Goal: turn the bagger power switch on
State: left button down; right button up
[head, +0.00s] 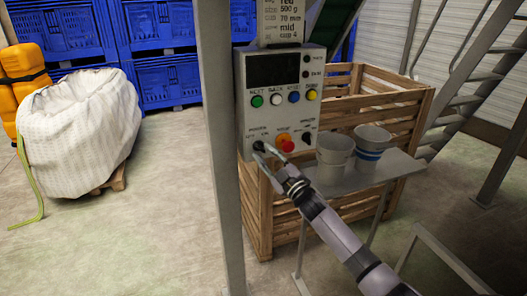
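The grey control panel (279,95) is mounted on a post near the middle of the head view. A small black rotary switch (258,146) sits at its lower left, under a label that seems to read power. My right gripper (264,154) reaches up from the lower right to this switch. Its two fingers look spread, with their tips at or just in front of the knob. I cannot tell whether they touch it. The switch is partly hidden and its setting is unclear. My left gripper is out of view.
A red stop button (288,146) and another black knob (307,138) sit right of the switch. Coloured buttons run above. Buckets (336,148) stand on a grey shelf (386,167) beside my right arm. A wooden crate (400,107) is behind. Open floor lies left.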

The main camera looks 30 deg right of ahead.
jog(key=shift+w+r, duration=0.2)
jog(key=shift+w, duration=0.45)
jog(key=shift+c, duration=0.3)
grip_shut()
